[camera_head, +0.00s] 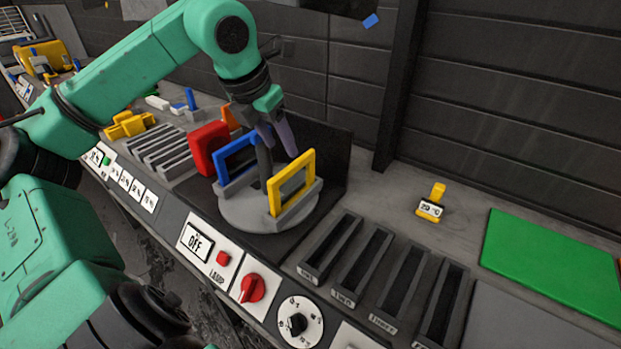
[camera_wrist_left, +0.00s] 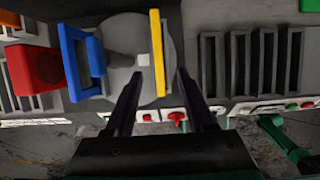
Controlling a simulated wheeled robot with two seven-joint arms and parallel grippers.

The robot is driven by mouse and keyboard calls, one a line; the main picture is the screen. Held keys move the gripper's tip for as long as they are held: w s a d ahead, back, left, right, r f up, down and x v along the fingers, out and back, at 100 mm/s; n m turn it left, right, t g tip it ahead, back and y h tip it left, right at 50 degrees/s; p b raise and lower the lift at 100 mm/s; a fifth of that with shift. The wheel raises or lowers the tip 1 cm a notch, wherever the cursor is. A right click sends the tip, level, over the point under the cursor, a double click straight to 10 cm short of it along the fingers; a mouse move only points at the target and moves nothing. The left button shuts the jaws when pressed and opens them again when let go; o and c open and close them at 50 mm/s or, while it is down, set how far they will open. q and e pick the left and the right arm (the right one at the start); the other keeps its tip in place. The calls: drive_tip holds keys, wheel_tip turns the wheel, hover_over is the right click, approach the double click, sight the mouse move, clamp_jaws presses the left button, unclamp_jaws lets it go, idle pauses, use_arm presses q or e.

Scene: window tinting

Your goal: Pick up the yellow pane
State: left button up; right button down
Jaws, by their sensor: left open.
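The yellow pane (camera_head: 275,196), a yellow frame around a dark centre, stands upright in a grey holder on the right side of the round grey turntable (camera_head: 243,214). In the left wrist view the pane (camera_wrist_left: 157,50) shows edge-on as a yellow strip. My left gripper (camera_head: 277,139) is open above the turntable, just behind and above the pane in the head view. In the left wrist view its two fingertips (camera_wrist_left: 159,75) lie on either side of the strip, with nothing visibly held. Whether they touch the pane cannot be told. My right gripper is not in view.
A blue frame (camera_head: 236,157) and a red block (camera_head: 208,147) stand left of the pane. A dark post rises from the turntable's middle. Empty slots (camera_head: 381,270) lie to the right, a red knob (camera_head: 252,287) in front, a green mat (camera_head: 553,262) far right.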

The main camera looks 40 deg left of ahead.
sight(292, 167)
use_arm(q)
drive_tip(key=x, duration=0.4)
drive_tip(key=shift+s+a+f+p, duration=0.2)
drive_tip(key=shift+s+p, duration=0.1)
drive_tip(key=shift+p, duration=0.1)
drive_tip(key=x, duration=0.1)
drive_tip(key=p+x, duration=0.1)
drive_tip(key=x, duration=0.2)
drive_tip(key=shift+w+d+r, duration=0.1)
drive_tip(key=shift+w+d, duration=0.15)
drive_tip(key=shift+w, duration=0.05)
drive_tip(key=p+x, duration=0.3)
drive_tip(key=shift+s+a, duration=0.15)
drive_tip(key=shift+a, duration=0.05)
drive_tip(key=shift+f, duration=0.4)
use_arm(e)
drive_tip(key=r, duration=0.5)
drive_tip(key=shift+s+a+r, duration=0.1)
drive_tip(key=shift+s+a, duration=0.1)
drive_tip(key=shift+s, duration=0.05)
use_arm(q)
drive_tip(key=shift+f+b, duration=0.3)
drive_tip(key=shift+b, duration=0.05)
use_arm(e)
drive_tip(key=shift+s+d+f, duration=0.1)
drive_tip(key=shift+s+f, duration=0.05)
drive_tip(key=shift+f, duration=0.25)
use_arm(q)
clamp_jaws()
